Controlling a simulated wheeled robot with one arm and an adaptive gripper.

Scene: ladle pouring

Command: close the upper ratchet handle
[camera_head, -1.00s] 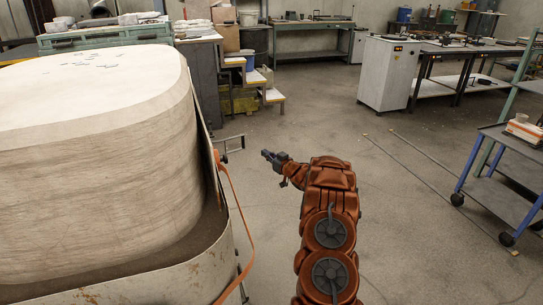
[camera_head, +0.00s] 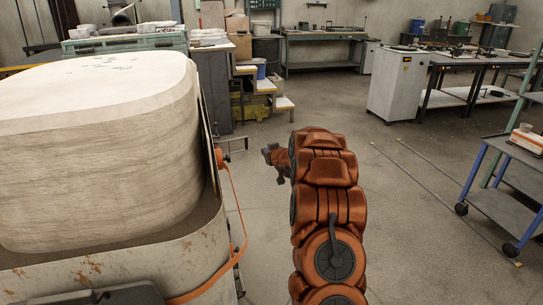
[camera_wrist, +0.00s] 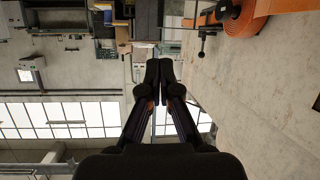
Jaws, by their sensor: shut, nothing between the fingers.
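The upper ratchet handle (camera_head: 236,144) is a thin dark metal frame sticking out to the right from the side of the large vessel, by the orange strap (camera_head: 234,195). My gripper (camera_head: 268,151) is to the right of the handle and apart from it. In the wrist view my gripper (camera_wrist: 159,66) shows shut, its two fingers together and nothing between them. An orange strap roll (camera_wrist: 242,22) and a dark bar with a knob (camera_wrist: 202,45) are at the upper right of that view. I cannot tell from there which ratchet part the bar is.
The rusty vessel (camera_head: 205,250) with a pale block (camera_head: 95,160) inside fills the left. A blue-legged cart (camera_head: 505,200) stands at the right, and a white cabinet (camera_head: 396,85) and steps (camera_head: 270,88) stand behind. The floor between is clear.

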